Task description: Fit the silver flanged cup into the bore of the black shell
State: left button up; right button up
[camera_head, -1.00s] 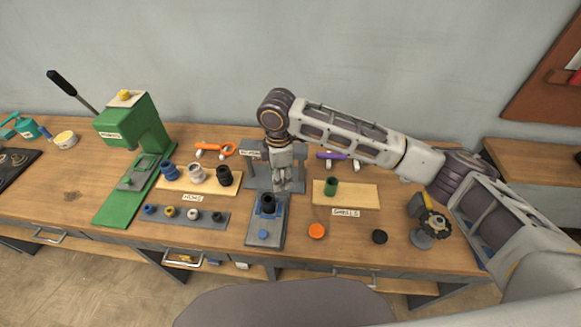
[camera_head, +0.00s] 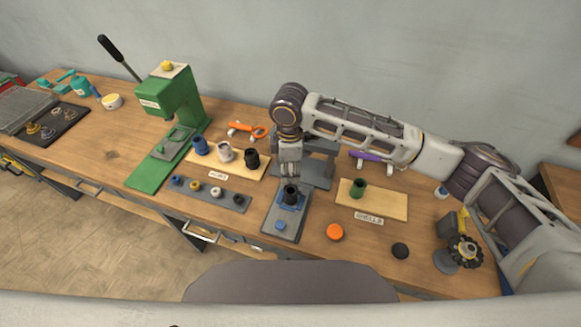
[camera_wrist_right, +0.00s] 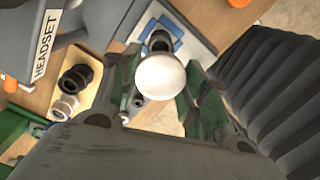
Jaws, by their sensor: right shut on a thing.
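The black shell (camera_head: 290,195) stands upright in the blue holder (camera_head: 297,208) on a grey plate; its top also shows in the right wrist view (camera_wrist_right: 160,38). My right gripper (camera_head: 290,178) is just above and behind the shell in the head view. In the right wrist view the right gripper (camera_wrist_right: 160,88) is shut on the silver flanged cup (camera_wrist_right: 160,78), whose pale round face is toward the camera. The cup overlaps part of the shell in that view, apart from its bore as far as I can tell. My left gripper is not in view.
A board with several hubs (camera_head: 227,165) and a grey strip of small rings (camera_head: 207,195) lie left. A green press (camera_head: 172,120) stands beyond. Right are the shells board (camera_head: 385,203) with a green shell (camera_head: 358,188), an orange disc (camera_head: 335,232) and a black disc (camera_head: 400,250).

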aim_at(290, 170)
jog(key=shift+f, duration=0.15)
dwell(0.5)
jog(key=shift+f+b, duration=0.7)
jog(key=shift+f, duration=2.05)
jog(key=shift+p, duration=0.7)
jog(key=shift+f+b, duration=0.4)
jog(key=shift+f, duration=1)
dwell(1.1)
jog(key=o, duration=1.1)
jog(key=shift+o, duration=0.2)
jog(key=shift+r, duration=0.1)
jog(key=shift+r, duration=5.95)
